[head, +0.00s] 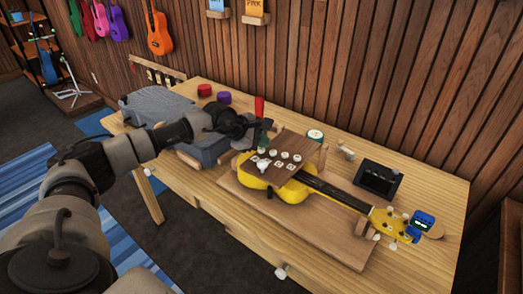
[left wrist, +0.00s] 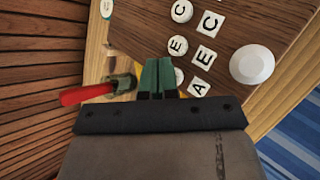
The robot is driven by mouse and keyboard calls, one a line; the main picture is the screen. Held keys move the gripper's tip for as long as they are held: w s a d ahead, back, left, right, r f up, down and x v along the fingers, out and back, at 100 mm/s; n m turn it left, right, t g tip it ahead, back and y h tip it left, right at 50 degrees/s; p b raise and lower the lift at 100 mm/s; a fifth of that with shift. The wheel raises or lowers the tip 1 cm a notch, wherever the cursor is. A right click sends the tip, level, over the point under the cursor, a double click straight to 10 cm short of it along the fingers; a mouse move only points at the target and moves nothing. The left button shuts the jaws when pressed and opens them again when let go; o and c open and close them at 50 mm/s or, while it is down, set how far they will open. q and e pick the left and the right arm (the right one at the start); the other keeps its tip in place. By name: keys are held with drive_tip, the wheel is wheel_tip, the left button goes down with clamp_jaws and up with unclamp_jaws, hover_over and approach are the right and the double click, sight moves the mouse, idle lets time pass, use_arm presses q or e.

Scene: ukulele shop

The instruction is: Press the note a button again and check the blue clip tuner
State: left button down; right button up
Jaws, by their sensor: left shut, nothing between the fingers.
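The wooden note button box (head: 306,149) sits over the yellow ukulele (head: 259,180) on the table. In the left wrist view, round white buttons stand beside letter tiles; the A tile (left wrist: 198,87) is nearest my fingers. The A button (left wrist: 179,76) beside it is partly hidden by a fingertip. My left gripper (head: 264,146) is shut and empty at the box's left end; its green fingertips also show in the left wrist view (left wrist: 158,62). Contact with the button cannot be told. The blue clip tuner (head: 424,217) is on the headstock, its small display lit greenish, unreadable. My right gripper is out of view.
A large white knob (left wrist: 251,64) is on the box. A red-handled tool (left wrist: 85,95) stands close beside my left fingers. A black device (head: 378,180) stands behind the neck. A grey case (head: 160,104) lies at the table's left. The table's right front is clear.

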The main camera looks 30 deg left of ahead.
sight(262, 150)
use_arm(q)
drive_tip(key=shift+f+b, duration=0.5)
idle(0.7)
drive_tip(key=shift+r, duration=0.1)
drive_tip(key=shift+r+p, duration=0.45)
drive_tip(key=shift+r, duration=0.4)
drive_tip(key=shift+r+p, duration=1.45)
drive_tip(key=shift+r, duration=1.1)
